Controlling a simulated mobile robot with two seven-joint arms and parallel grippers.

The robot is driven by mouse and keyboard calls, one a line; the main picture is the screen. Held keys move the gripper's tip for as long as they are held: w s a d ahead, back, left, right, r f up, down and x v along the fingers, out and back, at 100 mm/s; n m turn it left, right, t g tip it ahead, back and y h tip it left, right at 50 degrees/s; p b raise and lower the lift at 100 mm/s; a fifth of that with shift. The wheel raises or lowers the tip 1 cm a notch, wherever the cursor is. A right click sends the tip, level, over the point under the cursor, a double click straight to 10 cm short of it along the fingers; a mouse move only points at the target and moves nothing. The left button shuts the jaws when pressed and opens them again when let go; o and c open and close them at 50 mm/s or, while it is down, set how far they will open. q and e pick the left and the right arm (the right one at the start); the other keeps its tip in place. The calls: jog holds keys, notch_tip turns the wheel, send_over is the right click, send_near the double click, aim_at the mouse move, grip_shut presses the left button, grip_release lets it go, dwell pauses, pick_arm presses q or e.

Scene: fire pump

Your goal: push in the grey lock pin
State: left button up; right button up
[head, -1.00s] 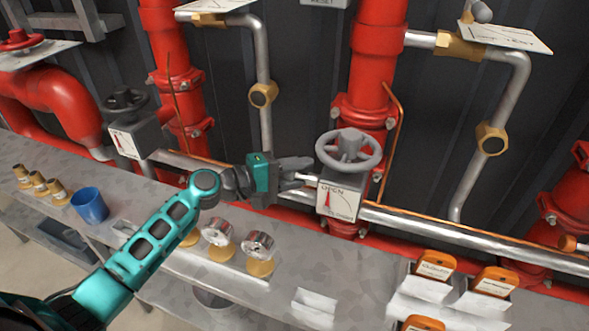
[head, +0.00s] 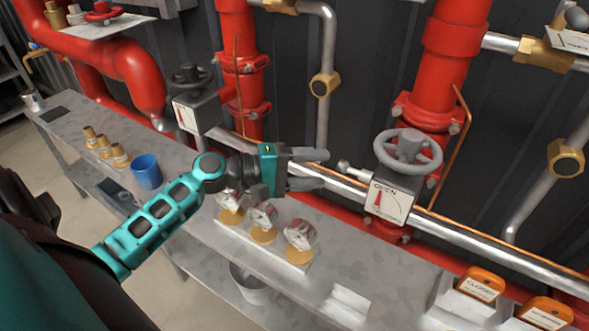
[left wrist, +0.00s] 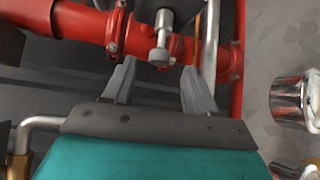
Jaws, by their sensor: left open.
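The grey lock pin (head: 345,167) sticks out to the left from the grey valve box (head: 390,197), below the grey handwheel (head: 408,150). Its round knob faces my left gripper (head: 322,169). That gripper is open and empty, its two fingers pointing right towards the knob. The fingertips look just short of the knob, with a small gap. In the left wrist view, the pin (left wrist: 160,52) lies ahead of and between the open fingers (left wrist: 160,85). How far the pin sits in the box is hard to tell. My right gripper is not in view.
A silver pipe (head: 470,234) runs behind and beside the valve box. Below the left gripper, a bench (head: 215,243) carries several gauges (head: 263,215) and a blue cup (head: 146,172). Orange tags (head: 480,284) stand at the lower right. A red upright pipe (head: 445,80) rises behind the handwheel.

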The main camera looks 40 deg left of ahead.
pick_arm(q)
jog(key=shift+v, duration=2.1)
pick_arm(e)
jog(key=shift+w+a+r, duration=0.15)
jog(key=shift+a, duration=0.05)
pick_arm(q)
jog(key=s+d+f+m+g+y, duration=0.4)
jog(key=s+d+f+m+g, duration=0.3)
jog(key=s+d+f+m, duration=0.4)
jog(key=s+a+m+g+y, duration=0.2)
jog(key=s+a+y, duration=0.1)
jog(key=s+y, duration=0.45)
jog(key=w+d+f+t+h+p, duration=0.2)
jog(key=w+d+f+t+p, duration=0.1)
jog(key=w+t+p, duration=0.2)
jog(key=w+t, duration=0.1)
jog(key=t, duration=0.1)
jog(key=shift+w+d+m+t+p, duration=0.2)
jog(key=shift+w+m+t+p, duration=0.1)
jog(key=shift+m+p, duration=0.1)
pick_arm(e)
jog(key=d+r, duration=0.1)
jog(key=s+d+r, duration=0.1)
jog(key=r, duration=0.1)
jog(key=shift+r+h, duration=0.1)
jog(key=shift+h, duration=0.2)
pick_arm(q)
jog(key=shift+f+h, duration=0.15)
jog(key=shift+h, duration=0.1)
jog(key=shift+c, duration=0.2)
